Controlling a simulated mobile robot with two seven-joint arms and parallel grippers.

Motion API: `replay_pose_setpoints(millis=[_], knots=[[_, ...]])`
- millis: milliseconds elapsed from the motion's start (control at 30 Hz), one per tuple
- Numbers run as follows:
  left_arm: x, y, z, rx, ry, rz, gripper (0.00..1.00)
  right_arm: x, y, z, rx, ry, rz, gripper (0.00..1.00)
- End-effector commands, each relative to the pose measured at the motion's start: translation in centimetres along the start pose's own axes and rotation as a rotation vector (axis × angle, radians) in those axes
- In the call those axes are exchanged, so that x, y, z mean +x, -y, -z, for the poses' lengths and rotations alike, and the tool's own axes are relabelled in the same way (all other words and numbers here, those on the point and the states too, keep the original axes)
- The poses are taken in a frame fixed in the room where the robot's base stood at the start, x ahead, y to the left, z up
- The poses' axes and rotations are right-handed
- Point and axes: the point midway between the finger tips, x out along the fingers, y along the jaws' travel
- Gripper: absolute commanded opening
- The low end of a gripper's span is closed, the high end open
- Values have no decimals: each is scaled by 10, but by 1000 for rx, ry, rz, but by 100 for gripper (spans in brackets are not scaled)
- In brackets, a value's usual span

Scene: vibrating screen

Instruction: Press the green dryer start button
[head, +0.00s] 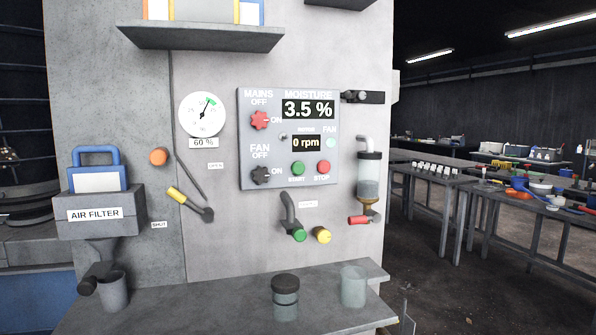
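The green start button (299,168) sits on the lower middle of the grey control panel (244,140), above a START label. The red stop button (323,167) is right beside it on the right. The panel's moisture display reads 3.5 % and a smaller display reads 0 rpm. The red mains knob (260,120) and the black fan knob (262,175) are on the panel's left side. A pale green fan lamp (332,142) is at the right. Neither of my grippers shows in the head view, and nothing covers the start button.
A grey shelf (190,305) holds a dark-lidded jar (286,298) and a clear cup (353,286). A glass cylinder (370,178) hangs right of the panel.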

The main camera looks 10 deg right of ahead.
Motion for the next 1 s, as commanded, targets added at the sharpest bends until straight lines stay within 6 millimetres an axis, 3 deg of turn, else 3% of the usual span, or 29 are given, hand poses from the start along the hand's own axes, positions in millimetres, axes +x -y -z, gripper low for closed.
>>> replay_pose_setpoints(millis=[33,300,1000], knots=[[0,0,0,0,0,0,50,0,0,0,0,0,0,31],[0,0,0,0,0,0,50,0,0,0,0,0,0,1],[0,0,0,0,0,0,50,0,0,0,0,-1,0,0]])
